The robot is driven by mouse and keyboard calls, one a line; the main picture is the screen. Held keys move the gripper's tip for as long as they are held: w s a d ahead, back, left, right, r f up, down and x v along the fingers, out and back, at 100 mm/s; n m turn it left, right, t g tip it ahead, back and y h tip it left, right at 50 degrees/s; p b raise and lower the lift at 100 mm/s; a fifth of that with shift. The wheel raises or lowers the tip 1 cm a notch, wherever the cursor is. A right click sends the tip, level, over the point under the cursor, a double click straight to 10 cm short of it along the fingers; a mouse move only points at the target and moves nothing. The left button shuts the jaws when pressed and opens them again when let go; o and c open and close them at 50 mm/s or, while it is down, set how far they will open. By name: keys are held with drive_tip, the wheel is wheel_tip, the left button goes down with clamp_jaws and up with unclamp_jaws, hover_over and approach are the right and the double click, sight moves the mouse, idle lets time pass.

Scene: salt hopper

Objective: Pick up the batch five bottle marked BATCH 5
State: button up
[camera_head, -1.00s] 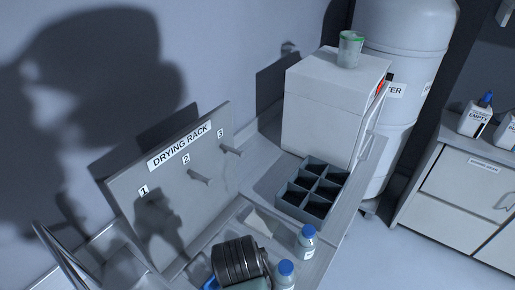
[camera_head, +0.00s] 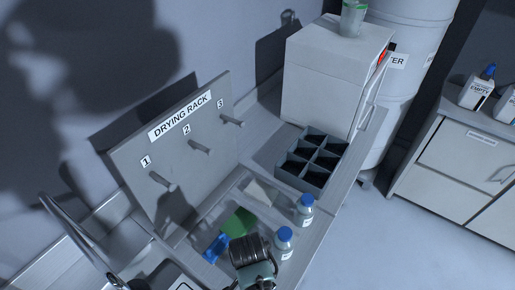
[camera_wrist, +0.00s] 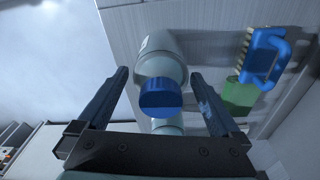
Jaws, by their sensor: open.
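Two clear bottles with blue caps stand on the counter in the head view, a farther one (camera_head: 304,215) and a nearer one (camera_head: 284,246). Their labels are too small to read, so I cannot tell which is marked BATCH 5. My gripper (camera_wrist: 160,74) is open in the wrist view. A blue-capped bottle (camera_wrist: 162,55) lies in line between its fingers, with gaps visible on both sides. Part of another pale round shape (camera_wrist: 168,127) shows below the cap. In the head view the dark wrist of my arm is just left of the nearer bottle.
A green sponge (camera_head: 238,223) and a blue brush (camera_head: 215,248) lie left of the bottles. A grey divided crate (camera_head: 287,176) stands behind them, before a white box (camera_head: 325,85). The drying rack (camera_head: 188,160) with pegs rises at left. Open floor is at right.

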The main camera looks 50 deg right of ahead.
drive_tip(key=shift+f, duration=0.1)
drive_tip(key=shift+c, duration=0.2)
clamp_jaws()
